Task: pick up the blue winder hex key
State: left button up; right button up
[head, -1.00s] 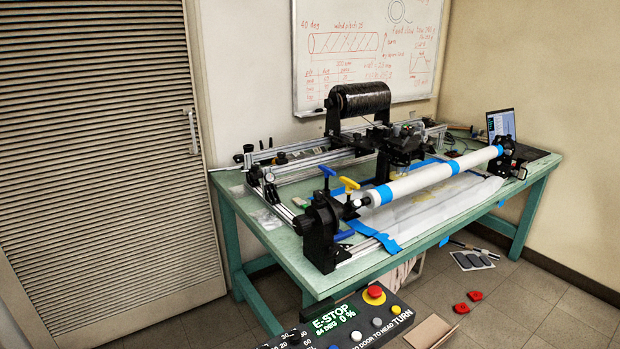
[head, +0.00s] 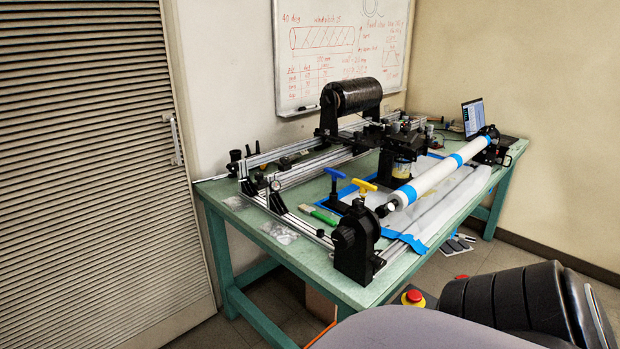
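The blue winder hex key (head: 335,176) has a T-shaped blue handle. It stands upright at the near left part of the winder (head: 357,240), close to the black end block. A similar yellow T-handled key (head: 364,185) stands just to its right. The lower part of the blue key is dark and hard to make out against the machine. Neither of my grippers shows in the head view.
The green table (head: 305,263) carries the winder, with a white tube (head: 438,177) running to the back right. A laptop (head: 475,118) stands at the far end. A red button (head: 413,297) shows at the front.

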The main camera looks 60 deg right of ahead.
aim_at(335, 173)
jog(key=i+j+z, duration=0.1)
jog(key=i, duration=0.45)
jog(key=i+j+z, duration=0.15)
jog(key=i+j, duration=0.15)
jog(key=i, duration=0.2)
jog(key=i+z, duration=0.3)
jog(key=i, duration=0.25)
jog(key=i+z, duration=0.35)
jog(key=i, duration=0.15)
jog(key=i+z, duration=0.15)
jog(key=z, duration=0.2)
jog(key=i+j+z, duration=0.1)
jog(key=z, duration=0.25)
jog(key=i+j+z, duration=0.1)
jog(key=z, duration=0.25)
jog(key=i+j, duration=0.05)
jog(key=i, duration=0.05)
